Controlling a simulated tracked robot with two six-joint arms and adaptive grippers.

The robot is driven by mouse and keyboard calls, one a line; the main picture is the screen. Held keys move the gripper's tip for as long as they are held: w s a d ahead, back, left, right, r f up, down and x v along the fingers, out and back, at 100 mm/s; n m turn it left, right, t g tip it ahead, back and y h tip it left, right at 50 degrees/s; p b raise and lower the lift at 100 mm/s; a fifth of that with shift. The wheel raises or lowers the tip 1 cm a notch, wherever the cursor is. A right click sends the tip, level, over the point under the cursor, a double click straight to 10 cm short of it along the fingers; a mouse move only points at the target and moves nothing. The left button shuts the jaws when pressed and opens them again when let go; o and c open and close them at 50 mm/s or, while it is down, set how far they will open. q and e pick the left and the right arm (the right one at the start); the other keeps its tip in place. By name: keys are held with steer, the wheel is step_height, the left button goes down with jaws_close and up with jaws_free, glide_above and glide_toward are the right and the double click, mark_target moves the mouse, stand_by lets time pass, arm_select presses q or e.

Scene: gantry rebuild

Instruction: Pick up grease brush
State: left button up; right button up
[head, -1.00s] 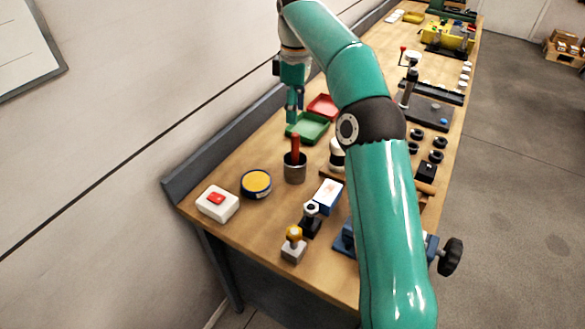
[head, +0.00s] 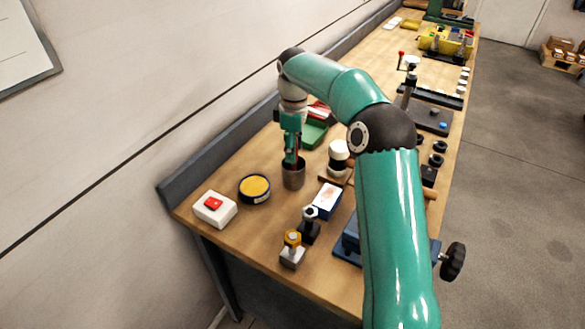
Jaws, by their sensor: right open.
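The grease brush, which I take to be the red handle (head: 291,158), stands in a dark metal cup (head: 293,177) on the bench. Only a sliver of the handle shows, because my gripper covers most of it. My right gripper (head: 290,157) points down directly over the cup, with its fingers at the handle just above the rim. It is open; I cannot tell whether a finger touches the handle. My left gripper is not in view.
A tin with yellow contents (head: 255,187) and a white box with a red button (head: 214,208) are left of the cup. A white-topped jar (head: 338,155) and a blue-and-white box (head: 326,201) are to its right. A green tray (head: 314,134) lies behind.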

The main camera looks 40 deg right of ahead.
jaws_close()
steer(key=shift+r, duration=0.2)
stand_by(0.3)
